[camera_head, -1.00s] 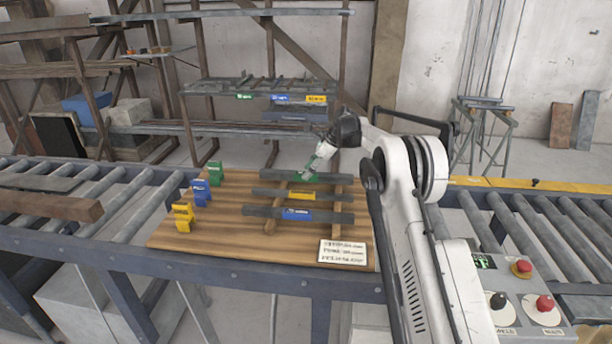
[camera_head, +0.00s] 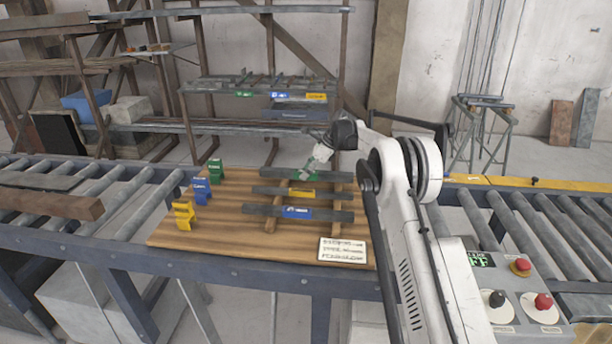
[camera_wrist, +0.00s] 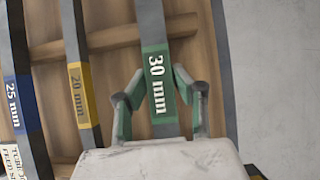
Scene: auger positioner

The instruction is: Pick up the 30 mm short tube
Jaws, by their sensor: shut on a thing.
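The 30 mm short tube is a dark grey bar with a green label (camera_wrist: 158,85) reading "30 mm", in the middle of the wrist view. It is the farthest of three bars on the wooden board in the head view (camera_head: 335,177). My gripper (camera_wrist: 160,100) has its green fingers on both sides of the green label, shut on the tube. In the head view my gripper (camera_head: 310,170) is at the tube's label, which it partly covers. I cannot tell whether the tube is clear of its wooden supports.
The yellow-labelled 20 mm tube (camera_wrist: 80,90) and blue-labelled 25 mm tube (camera_wrist: 18,100) lie parallel beside it. Green (camera_head: 215,171), blue (camera_head: 201,191) and yellow (camera_head: 183,214) blocks stand at the board's left. A sign (camera_head: 342,250) lies at the front right. A loaded rack (camera_head: 265,85) stands behind.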

